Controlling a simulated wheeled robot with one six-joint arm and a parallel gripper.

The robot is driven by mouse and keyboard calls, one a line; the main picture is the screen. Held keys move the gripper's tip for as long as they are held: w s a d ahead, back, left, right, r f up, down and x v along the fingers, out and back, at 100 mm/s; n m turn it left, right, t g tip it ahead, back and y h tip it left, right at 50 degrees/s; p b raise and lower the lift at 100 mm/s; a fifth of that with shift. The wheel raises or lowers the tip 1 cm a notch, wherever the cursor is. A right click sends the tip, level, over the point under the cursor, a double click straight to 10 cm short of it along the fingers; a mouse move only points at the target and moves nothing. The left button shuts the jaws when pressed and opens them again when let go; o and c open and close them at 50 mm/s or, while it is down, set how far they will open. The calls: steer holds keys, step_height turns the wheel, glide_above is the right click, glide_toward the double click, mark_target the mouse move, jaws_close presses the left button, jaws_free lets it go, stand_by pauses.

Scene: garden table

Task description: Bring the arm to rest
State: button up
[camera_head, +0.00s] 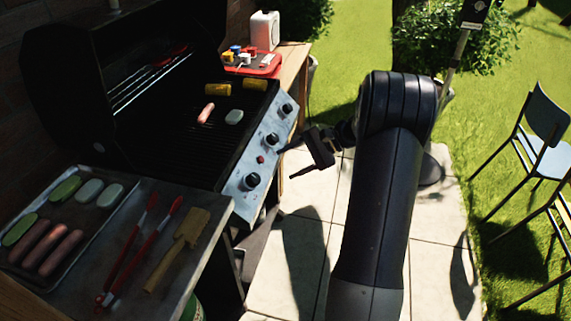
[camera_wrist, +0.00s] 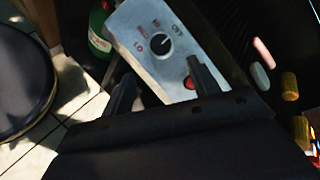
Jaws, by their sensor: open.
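My gripper (camera_head: 296,160) is in front of the grill's control panel in the head view, out over the paving. It is empty, with its two fingers apart. In the wrist view the gripper (camera_wrist: 165,88) shows two dark fingers with a gap between them, in front of the steel panel (camera_wrist: 150,45) with a knob. My arm stands bent on the right side of the head view's middle. Whether the fingers touch the panel cannot be told for sure, but a gap seems to show.
The open grill (camera_head: 180,125) holds a sausage (camera_head: 206,113), a white piece (camera_head: 234,117) and corn (camera_head: 218,90). A green bottle (camera_wrist: 99,30) stands below. Chairs (camera_head: 545,130) stand at right.

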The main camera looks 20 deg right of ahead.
mark_target(257, 179)
steer(key=shift+a, duration=0.1)
steer(key=x, duration=1)
steer(key=shift+a+f, duration=0.2)
steer(key=shift+a, duration=0.05)
